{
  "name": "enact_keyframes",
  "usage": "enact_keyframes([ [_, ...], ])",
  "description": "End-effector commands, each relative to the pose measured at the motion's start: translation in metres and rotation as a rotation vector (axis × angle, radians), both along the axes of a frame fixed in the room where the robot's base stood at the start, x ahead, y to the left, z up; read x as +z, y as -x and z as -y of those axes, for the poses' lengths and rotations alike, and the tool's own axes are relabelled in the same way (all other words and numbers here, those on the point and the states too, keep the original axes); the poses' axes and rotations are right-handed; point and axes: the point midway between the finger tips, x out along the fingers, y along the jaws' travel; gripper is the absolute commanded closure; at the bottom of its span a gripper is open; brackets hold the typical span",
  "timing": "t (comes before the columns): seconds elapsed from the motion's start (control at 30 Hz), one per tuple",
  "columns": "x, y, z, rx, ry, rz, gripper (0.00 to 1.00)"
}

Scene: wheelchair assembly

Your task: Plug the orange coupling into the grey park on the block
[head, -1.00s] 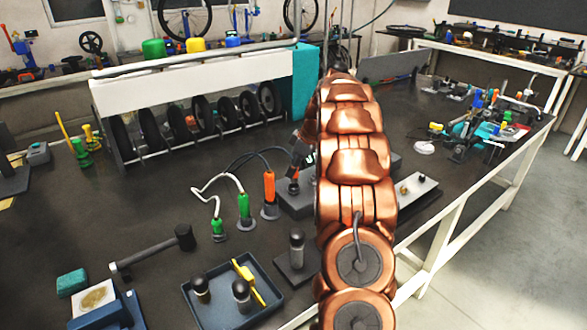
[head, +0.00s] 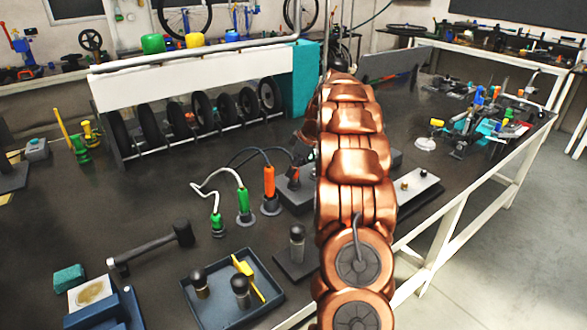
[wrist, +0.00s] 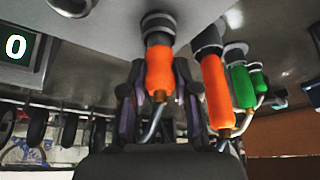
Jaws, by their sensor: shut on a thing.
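In the wrist view, my gripper (wrist: 160,78) is shut on an orange coupling (wrist: 160,62), with a finger on each side and a cable bending away from its near end. The coupling's dark far end meets a round grey socket (wrist: 158,20) on the grey surface. I cannot tell whether it is fully seated. A second orange coupling (wrist: 217,92) stands beside the right finger. In the head view, one orange coupling (head: 269,181) stands upright on a round grey base left of the block (head: 296,196). My copper arm hides most of the block and my gripper there.
Two green couplings (head: 243,203) (head: 218,224) stand left of the block. A dark post (head: 297,240) and a blue tray (head: 213,311) with knobs are nearer. A hammer (head: 150,247) lies left. A wheel rack (head: 190,78) stands behind.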

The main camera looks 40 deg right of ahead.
Motion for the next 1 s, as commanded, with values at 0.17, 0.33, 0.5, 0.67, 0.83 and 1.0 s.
enact_keyframes([
  [0.17, -0.005, 0.000, 0.000, 0.000, 0.000, 0.001, 1.00],
  [0.33, -0.008, 0.000, 0.000, 0.000, 0.000, 0.001, 1.00],
  [0.5, -0.011, 0.000, 0.000, 0.000, -0.001, 0.002, 1.00],
  [0.67, -0.012, 0.000, 0.000, 0.000, 0.000, 0.001, 0.68],
  [0.83, -0.012, 0.000, 0.000, 0.000, 0.000, 0.001, 0.50],
  [1.0, -0.012, 0.000, 0.000, 0.000, 0.000, 0.001, 0.41],
])
